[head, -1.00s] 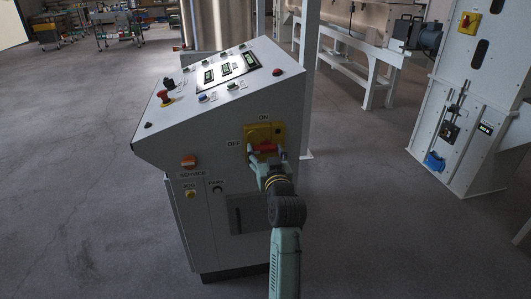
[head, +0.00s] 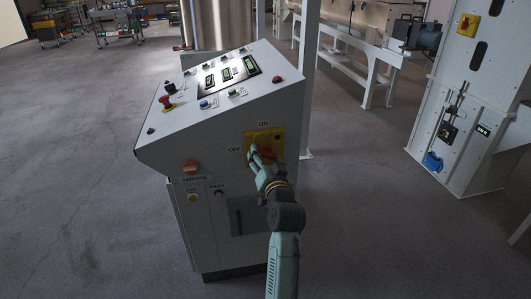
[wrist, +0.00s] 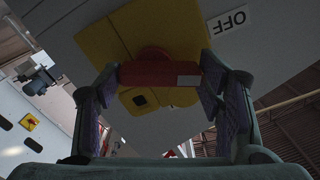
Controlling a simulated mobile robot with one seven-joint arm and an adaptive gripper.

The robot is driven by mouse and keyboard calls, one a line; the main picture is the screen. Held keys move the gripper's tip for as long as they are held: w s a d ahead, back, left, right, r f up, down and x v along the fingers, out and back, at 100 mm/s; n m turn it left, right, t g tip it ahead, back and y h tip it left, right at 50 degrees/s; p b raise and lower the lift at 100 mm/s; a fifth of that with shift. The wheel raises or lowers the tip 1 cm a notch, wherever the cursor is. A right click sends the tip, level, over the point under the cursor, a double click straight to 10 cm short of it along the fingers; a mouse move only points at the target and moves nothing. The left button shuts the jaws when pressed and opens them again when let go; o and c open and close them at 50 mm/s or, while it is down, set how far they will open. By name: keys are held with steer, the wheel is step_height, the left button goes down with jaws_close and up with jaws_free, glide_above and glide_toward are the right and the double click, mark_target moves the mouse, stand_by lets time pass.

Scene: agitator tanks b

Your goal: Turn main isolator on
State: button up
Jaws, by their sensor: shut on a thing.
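The main isolator is a red handle (head: 267,154) on a yellow plate (head: 260,137), on the sloping-topped grey cabinet's front. ON is printed above the plate and OFF to its left. My gripper (head: 261,157) is at the handle, its fingers slanted. In the wrist view the red handle (wrist: 160,74) lies between my two fingers (wrist: 158,70), which are shut on its ends. The yellow plate (wrist: 120,35) looks tilted against the handle there, and the OFF label (wrist: 233,20) is at the upper right. My gripper partly hides the handle in the head view.
The cabinet's top panel (head: 228,72) carries screens, buttons and a red stop knob (head: 166,102). An orange switch (head: 191,167) sits left of the isolator. A white machine (head: 470,100) stands at the right. The floor between is clear.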

steer(key=m+p, duration=0.1)
steer(key=m, duration=0.1)
steer(key=m+p, duration=0.1)
steer(key=shift+r+m+p, duration=0.3)
steer(key=shift+m+p, duration=0.05)
steer(key=shift+m, duration=0.05)
steer(key=m+p, duration=0.3)
steer(key=shift+d+r+m, duration=0.1)
steer(key=shift+m, duration=0.2)
steer(key=m+p, duration=0.3)
steer(key=shift+d+m, duration=0.1)
steer(key=shift+m, duration=0.3)
steer(key=shift+d+m+p, duration=0.1)
steer(key=shift+m+p, duration=0.4)
steer(key=shift+m, duration=0.3)
steer(key=o, duration=1.1)
steer(key=shift+f, duration=0.2)
steer(key=shift+o, duration=0.2)
